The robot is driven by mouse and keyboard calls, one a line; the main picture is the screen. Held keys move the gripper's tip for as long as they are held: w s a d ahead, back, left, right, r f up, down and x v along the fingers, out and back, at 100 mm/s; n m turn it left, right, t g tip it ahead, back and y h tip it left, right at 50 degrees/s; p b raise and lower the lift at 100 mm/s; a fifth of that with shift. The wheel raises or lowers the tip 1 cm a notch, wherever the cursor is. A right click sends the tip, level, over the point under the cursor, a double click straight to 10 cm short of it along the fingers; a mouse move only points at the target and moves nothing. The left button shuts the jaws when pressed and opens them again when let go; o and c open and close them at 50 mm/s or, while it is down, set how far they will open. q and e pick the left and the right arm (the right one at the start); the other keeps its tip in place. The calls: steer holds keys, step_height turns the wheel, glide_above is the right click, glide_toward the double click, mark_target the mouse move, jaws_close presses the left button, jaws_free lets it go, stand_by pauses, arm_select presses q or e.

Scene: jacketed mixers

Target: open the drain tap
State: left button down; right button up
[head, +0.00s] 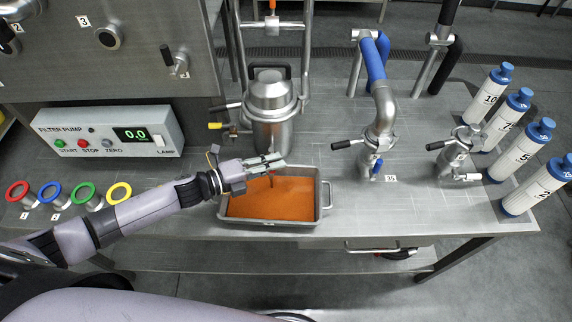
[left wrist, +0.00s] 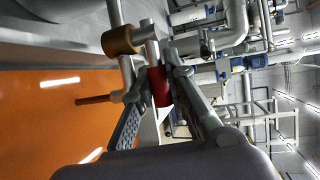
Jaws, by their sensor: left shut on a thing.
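The drain tap shows in the left wrist view as a metal pipe fitting with a brown collar (left wrist: 122,39) and a red handle (left wrist: 160,88). My left gripper (head: 278,161) is shut on the red handle, and its fingers (left wrist: 165,75) lie on both sides of it. In the head view the gripper hides most of the tap, at the foot of the steel mixer vessel (head: 272,105). A thin orange-brown stream (left wrist: 94,98) comes from the tap's outlet toward the grey tray (head: 262,222) below, which holds orange liquid. My right gripper is not in view.
A filter pump box (head: 105,135) reading 0.0 stands to the left, behind several coloured rings (head: 84,193). Steel valve fittings (head: 375,145) and several white, blue-capped cartridges (head: 510,120) stand on the right. The bench between tray and fittings is clear.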

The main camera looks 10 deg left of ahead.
arm_select(q)
steer(key=shift+a+f+m+g+h, duration=0.1)
steer(key=shift+a+m+g+h, duration=0.2)
steer(key=shift+m+g, duration=0.15)
steer(key=shift+s+d+b, duration=0.1)
steer(key=shift+b, duration=0.2)
steer(key=c, duration=1.6)
jaws_free()
steer(key=v, duration=1.2)
